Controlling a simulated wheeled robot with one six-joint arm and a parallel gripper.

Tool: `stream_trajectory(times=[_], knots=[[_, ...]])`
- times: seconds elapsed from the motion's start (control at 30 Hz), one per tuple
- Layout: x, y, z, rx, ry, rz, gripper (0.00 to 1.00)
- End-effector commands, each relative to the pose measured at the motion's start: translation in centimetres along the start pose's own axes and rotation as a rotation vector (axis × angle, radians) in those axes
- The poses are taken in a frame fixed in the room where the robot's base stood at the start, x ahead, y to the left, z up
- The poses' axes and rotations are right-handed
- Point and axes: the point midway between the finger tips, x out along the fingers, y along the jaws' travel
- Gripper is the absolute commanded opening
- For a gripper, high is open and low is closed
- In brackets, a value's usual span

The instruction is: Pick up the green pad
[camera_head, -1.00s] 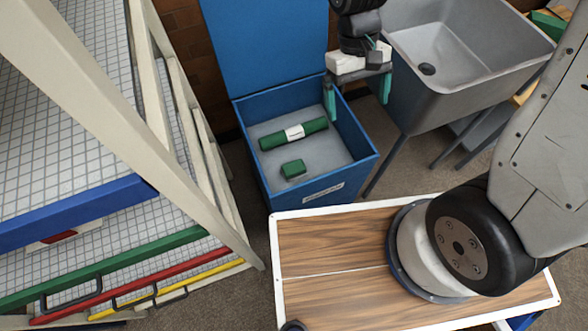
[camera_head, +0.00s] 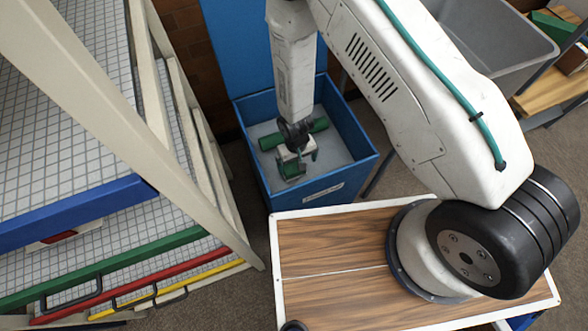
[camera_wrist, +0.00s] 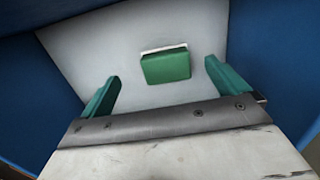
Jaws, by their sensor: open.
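The green pad (camera_wrist: 166,67) is a small block lying on the pale floor of the blue box, with a white edge along its far side. In the head view the pad (camera_head: 291,171) is partly covered by my gripper (camera_head: 298,162), which is down inside the box. In the wrist view my gripper (camera_wrist: 163,72) is open, with its teal fingers apart on the left and right. The pad shows between and ahead of the fingertips, touching neither. The exact height of the fingers above it is hard to tell.
The blue box (camera_head: 335,187) has high walls close around my gripper and a raised lid (camera_head: 232,60) behind. A grey sink (camera_head: 505,40) stands right; a shelf rack (camera_head: 165,90) stands left.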

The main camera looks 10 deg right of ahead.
Motion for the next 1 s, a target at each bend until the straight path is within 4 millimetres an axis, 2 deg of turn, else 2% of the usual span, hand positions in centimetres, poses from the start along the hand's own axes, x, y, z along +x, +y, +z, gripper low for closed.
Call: stream_trajectory(times=[0.03,0.17,0.47,0.7,1.0], knots=[[0.0,-0.1,-0.7,0.007,0.032,-0.006,0.99],[0.4,-0.3,-1.5,0.017,0.069,-0.014,0.99],[3.7,-0.4,-1.6,0.021,0.068,-0.014,0.99],[7.0,-0.5,-1.8,0.021,0.068,-0.014,0.99],[7.7,-0.5,-1.8,0.021,0.068,-0.014,0.99]])
